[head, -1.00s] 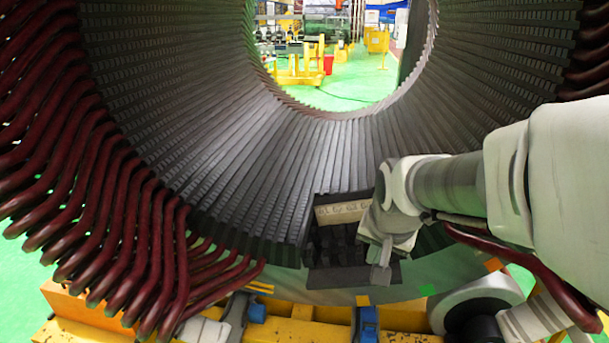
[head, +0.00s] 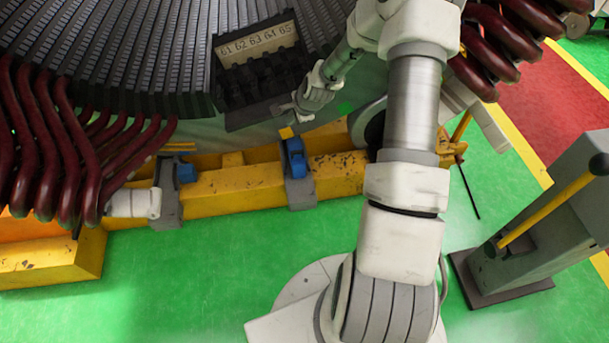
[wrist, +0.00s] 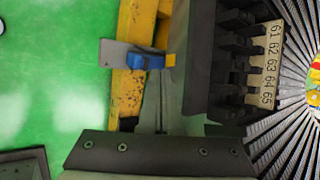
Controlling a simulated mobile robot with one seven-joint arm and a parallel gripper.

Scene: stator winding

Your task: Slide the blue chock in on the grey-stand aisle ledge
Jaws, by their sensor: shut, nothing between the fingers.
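A blue chock (head: 295,158) sits on a grey bracket (head: 300,190) on the front of the yellow base frame (head: 235,190). It also shows in the wrist view (wrist: 146,61), on its grey plate. A second blue chock (head: 187,172) is on another grey bracket to the left. My gripper (head: 284,108) is shut and empty, above the nearer blue chock and apart from it, just below the numbered slot rack. In the wrist view a dark bolted plate crosses the bottom; the fingertips cannot be made out there.
The slot rack with numbers 61 to 65 (head: 256,44) is close beside my gripper. Maroon coils (head: 75,150) hang at left and upper right. A grey stand with a yellow bar (head: 555,215) stands at right, by the red aisle (head: 560,100). Green floor in front is clear.

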